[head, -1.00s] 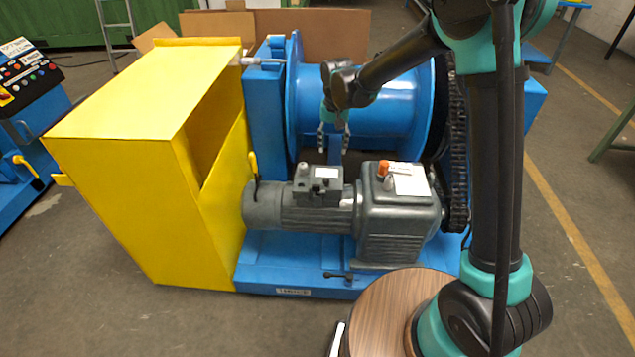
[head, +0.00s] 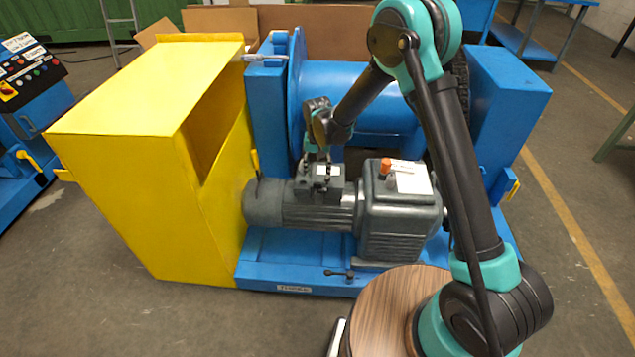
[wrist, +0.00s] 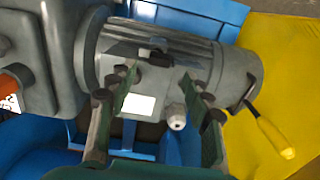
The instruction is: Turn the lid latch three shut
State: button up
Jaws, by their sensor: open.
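My gripper (head: 320,180) is open and empty, pointing down over the terminal box on the grey motor. In the wrist view its two fingers (wrist: 158,80) straddle the box (wrist: 150,80), with a white label and a grey round fitting between or near them. A small dark latch-like piece (wrist: 157,52) shows at the box's upper edge, beyond the fingertips. I cannot tell which part is latch three, or whether it is turned shut. The motor (head: 285,210) lies on the blue base, and part of the box is hidden behind the fingers in the head view.
A yellow-handled lever (wrist: 272,138) stands at the motor's end, beside the yellow cabinet (head: 130,90). The gearbox (head: 395,230) with an orange cap (head: 385,168) is right of the box. The blue drum (head: 350,90) is behind. A small black handle (head: 340,274) lies on the base.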

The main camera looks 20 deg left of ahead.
aim_at(318, 183)
jog(key=shift+f, duration=2.8)
jog(key=shift+c, duration=0.2)
grip_shut()
